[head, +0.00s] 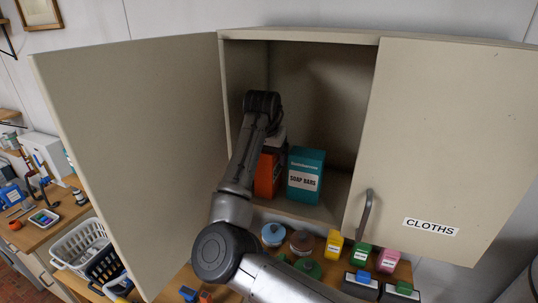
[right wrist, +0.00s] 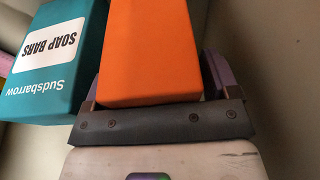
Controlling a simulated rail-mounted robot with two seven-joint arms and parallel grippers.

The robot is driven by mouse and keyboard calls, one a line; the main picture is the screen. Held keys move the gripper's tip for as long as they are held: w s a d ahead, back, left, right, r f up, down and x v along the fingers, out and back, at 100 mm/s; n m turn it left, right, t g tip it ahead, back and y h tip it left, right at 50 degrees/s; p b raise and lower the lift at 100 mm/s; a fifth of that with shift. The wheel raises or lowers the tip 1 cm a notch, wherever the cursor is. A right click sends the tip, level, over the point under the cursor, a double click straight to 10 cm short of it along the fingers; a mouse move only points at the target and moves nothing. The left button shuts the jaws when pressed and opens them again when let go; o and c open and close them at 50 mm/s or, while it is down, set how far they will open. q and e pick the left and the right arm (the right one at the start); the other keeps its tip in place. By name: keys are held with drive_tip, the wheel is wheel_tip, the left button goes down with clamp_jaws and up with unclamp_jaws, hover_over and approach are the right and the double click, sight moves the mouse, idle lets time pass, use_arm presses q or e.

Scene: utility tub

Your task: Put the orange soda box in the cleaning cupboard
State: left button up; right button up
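The orange soda box (head: 267,174) stands upright inside the open left part of the cleaning cupboard (head: 300,38), left of a teal soap bars box (head: 305,175). My right gripper (head: 273,140) reaches into the cupboard over the orange box and partly hides it. In the right wrist view the orange box (right wrist: 150,50) sits between the two fingers of the right gripper (right wrist: 153,88), which lie close along its sides. The box seems to rest on or just above the cupboard floor; its base is partly hidden. My left gripper is not in view.
The cupboard's left door (head: 135,140) is swung open; the right door (head: 450,140), labelled CLOTHS, is shut. Jars (head: 273,234) and small coloured boxes (head: 334,243) stand on the counter below. The teal box is close beside the orange one.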

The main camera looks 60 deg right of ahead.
drive_tip(key=b+v, duration=0.2)
drive_tip(key=v, duration=0.4)
drive_tip(key=shift+r, duration=0.15)
drive_tip(key=shift+v, duration=0.75)
drive_tip(key=shift+r, duration=0.1)
drive_tip(key=shift+d, duration=0.1)
